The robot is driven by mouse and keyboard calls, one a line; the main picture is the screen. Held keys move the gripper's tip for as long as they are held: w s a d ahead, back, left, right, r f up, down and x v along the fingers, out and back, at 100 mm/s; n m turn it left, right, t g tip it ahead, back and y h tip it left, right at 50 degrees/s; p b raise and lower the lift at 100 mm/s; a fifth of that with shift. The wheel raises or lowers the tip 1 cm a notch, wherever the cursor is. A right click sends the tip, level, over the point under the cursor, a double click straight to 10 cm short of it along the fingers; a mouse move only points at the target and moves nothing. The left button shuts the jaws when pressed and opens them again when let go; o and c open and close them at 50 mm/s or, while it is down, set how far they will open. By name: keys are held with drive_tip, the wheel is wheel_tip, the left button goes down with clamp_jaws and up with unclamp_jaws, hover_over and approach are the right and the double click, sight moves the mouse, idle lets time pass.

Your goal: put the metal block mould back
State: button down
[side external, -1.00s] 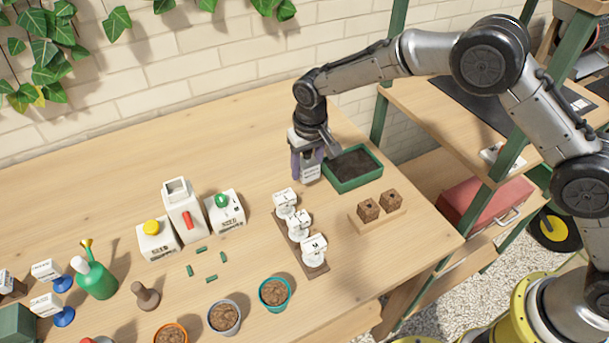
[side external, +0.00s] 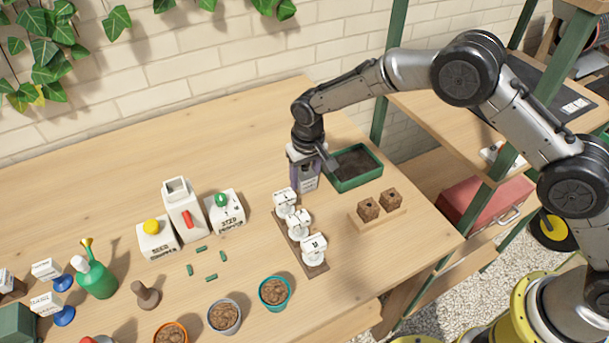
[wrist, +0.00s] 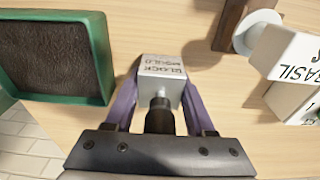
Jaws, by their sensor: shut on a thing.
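The metal block mould (wrist: 163,74) is a small pale block with a dark stem and lettering that reads block mould in the wrist view. My gripper (wrist: 155,95) is shut on it, with a purple finger on each side. In the side external view my gripper (side external: 303,172) points down and holds the mould (side external: 309,184) at or just above the table, left of the green soil tray (side external: 362,182). I cannot tell whether its underside touches the wood.
A dark rack with several white labelled stamps (side external: 299,222) stands just in front of the mould. Two brown soil blocks (side external: 369,210) sit on a wooden board (side external: 387,220) to the right. White dispensers (side external: 183,210) stand to the left. The table behind is clear.

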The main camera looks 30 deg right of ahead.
drive_tip(key=shift+f, duration=0.2)
drive_tip(key=shift+c, duration=1.2)
unclamp_jaws()
drive_tip(key=shift+s+f, duration=0.1)
drive_tip(key=shift+f, duration=0.1)
drive_tip(key=shift+d, duration=0.15)
drive_tip(key=shift+d+f, duration=0.15)
drive_tip(key=r, duration=0.8)
drive_tip(key=s+r, duration=0.1)
drive_tip(key=r, duration=0.4)
drive_tip(key=shift+a+r, duration=0.1)
drive_tip(key=shift+a, duration=0.2)
drive_tip(key=shift+r, duration=0.35)
